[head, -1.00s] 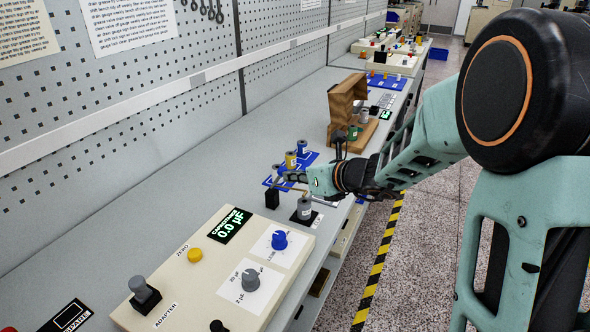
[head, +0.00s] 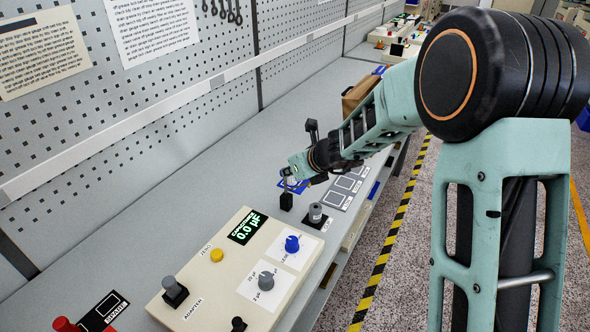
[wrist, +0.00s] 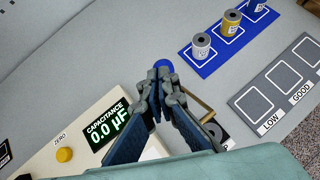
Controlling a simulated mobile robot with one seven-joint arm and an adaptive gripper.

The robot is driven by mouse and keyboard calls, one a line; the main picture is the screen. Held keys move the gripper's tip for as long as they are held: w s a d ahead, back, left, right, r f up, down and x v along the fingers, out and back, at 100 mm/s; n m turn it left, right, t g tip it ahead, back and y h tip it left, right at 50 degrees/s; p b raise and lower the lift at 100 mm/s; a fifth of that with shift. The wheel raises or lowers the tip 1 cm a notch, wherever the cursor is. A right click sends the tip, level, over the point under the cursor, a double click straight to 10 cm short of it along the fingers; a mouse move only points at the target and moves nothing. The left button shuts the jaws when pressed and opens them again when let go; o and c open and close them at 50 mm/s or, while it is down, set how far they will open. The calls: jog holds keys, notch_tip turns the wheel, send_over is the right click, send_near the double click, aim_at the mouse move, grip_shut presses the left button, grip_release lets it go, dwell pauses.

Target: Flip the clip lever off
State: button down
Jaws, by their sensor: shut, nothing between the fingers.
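My gripper (wrist: 160,92) is shut and empty, its fingers together over the bench. It also shows in the head view (head: 291,184), just above a small black block (head: 286,201). A blue rounded tip (wrist: 163,63) shows right beyond my fingers in the wrist view. It may be the clip lever's knob, but the fingers hide what it is fixed to. I cannot tell whether they touch it. A brass-coloured bar (wrist: 205,108) shows beside the right finger, partly covered.
The cream capacitance meter (head: 215,285) reads 0.0 µF and stands nearer, at left in the wrist view. A grey tray (wrist: 250,103) with outlined slots is at right. The bench toward the pegboard is clear.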

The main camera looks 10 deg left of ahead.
jog(key=shift+w+a+f, duration=0.1)
jog(key=shift+w+a, duration=0.2)
jog(key=shift+a, duration=0.6)
jog(key=shift+w+a, duration=0.35)
jog(key=shift+a, duration=0.5)
jog(key=shift+w+a+f, duration=0.1)
jog(key=shift+w+a, duration=0.2)
jog(key=shift+a, duration=0.6)
jog(key=shift+r+p, duration=0.1)
jog(key=shift+p, duration=0.2)
